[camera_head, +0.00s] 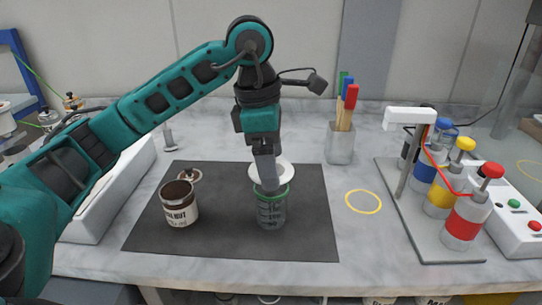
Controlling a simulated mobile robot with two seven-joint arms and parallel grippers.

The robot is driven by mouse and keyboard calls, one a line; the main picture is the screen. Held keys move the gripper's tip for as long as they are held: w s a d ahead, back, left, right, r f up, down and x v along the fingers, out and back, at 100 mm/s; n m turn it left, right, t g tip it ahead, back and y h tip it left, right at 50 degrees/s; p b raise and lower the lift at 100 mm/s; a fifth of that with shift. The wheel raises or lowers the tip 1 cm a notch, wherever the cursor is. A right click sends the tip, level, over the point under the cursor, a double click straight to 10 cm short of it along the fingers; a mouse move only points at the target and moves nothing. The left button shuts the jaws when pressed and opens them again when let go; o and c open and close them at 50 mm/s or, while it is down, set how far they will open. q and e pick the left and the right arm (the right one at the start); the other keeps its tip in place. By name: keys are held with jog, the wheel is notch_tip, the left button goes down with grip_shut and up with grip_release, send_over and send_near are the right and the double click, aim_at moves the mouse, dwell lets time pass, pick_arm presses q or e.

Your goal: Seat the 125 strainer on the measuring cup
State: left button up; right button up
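A clear measuring cup (271,213) with dark markings stands upright on the dark mat (235,244). A green ring (284,190) shows at its top; I cannot tell whether this is the strainer's rim or the cup's own, and no "125" label is readable. My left gripper (268,188) reaches straight down from above, with its tip at the cup's mouth and overlapping the green ring. Its fingers are seen as one narrow shape, so their opening and anything between them are hidden. My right gripper is out of view.
A white disc (287,171) lies behind the cup. Right are a yellow ring (363,201), a brush holder (340,146) and a rack with coloured bottles (463,224).

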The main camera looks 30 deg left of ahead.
pick_arm(q)
jog(key=shift+f+b, duration=0.3)
dwell(0.4)
jog(key=shift+f, duration=0.35)
jog(key=shift+f+b, duration=0.35)
jog(key=shift+b, duration=0.15)
jog(key=shift+f+b, duration=0.85)
jog(key=shift+f, duration=0.15)
